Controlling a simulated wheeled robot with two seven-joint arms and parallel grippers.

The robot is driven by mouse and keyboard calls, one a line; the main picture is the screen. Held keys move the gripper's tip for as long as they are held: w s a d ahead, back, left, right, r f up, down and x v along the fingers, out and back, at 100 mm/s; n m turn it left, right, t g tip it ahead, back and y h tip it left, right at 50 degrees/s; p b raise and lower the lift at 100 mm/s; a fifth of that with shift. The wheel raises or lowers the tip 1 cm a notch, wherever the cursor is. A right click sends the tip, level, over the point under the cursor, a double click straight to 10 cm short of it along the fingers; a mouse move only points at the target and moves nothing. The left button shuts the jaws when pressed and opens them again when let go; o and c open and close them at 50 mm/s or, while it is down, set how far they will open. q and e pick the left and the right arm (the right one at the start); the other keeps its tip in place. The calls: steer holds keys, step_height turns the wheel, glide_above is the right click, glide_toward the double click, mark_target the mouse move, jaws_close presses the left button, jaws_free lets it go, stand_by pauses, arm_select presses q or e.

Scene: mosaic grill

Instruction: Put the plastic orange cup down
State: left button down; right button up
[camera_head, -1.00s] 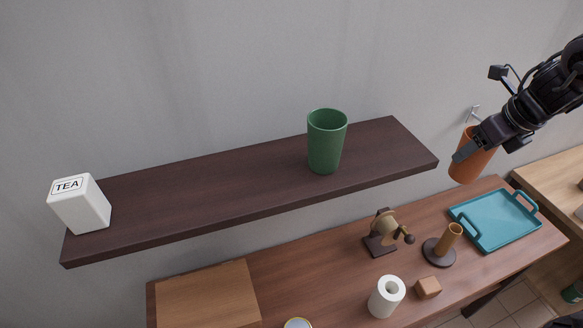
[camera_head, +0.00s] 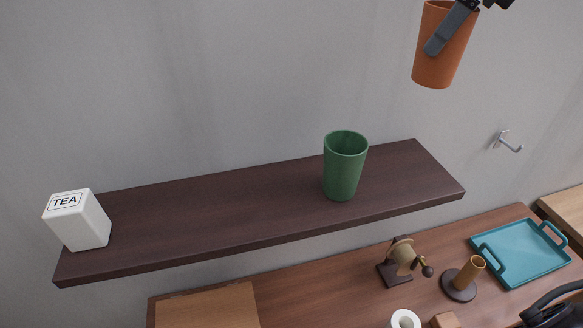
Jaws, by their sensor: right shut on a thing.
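The plastic orange cup (camera_head: 436,62) is in the air at the upper right, in front of the grey wall. It is almost upright, with a slight tilt. My right gripper (camera_head: 438,42) is shut on it, with one grey finger along the cup's near side; the rest of the gripper runs out of the top of the picture. The dark wall shelf (camera_head: 215,213) lies below and to the left of the cup, apart from it. My left gripper is not in view.
A green cup (camera_head: 344,168) stands toward the shelf's right end and a white TEA box (camera_head: 78,221) at its left end. A wall hook (camera_head: 505,141) sits right of the shelf. Below, a wooden counter holds a teal tray (camera_head: 520,250). The shelf's middle is clear.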

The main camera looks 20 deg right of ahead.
mark_target(434, 68)
steer(key=shift+s+f, duration=0.1)
steer(key=shift+f, duration=0.05)
step_height(434, 68, down, 6)
steer(key=b, duration=0.3)
steer(key=shift+r, duration=0.25)
step_height(434, 68, down, 14)
steer(key=shift+r+p, duration=0.15)
steer(key=shift+p, duration=0.7)
steer(key=shift+d+f, duration=0.1)
steer(key=shift+f, duration=0.2)
steer(key=shift+f, duration=0.1)
steer(key=o, duration=1)
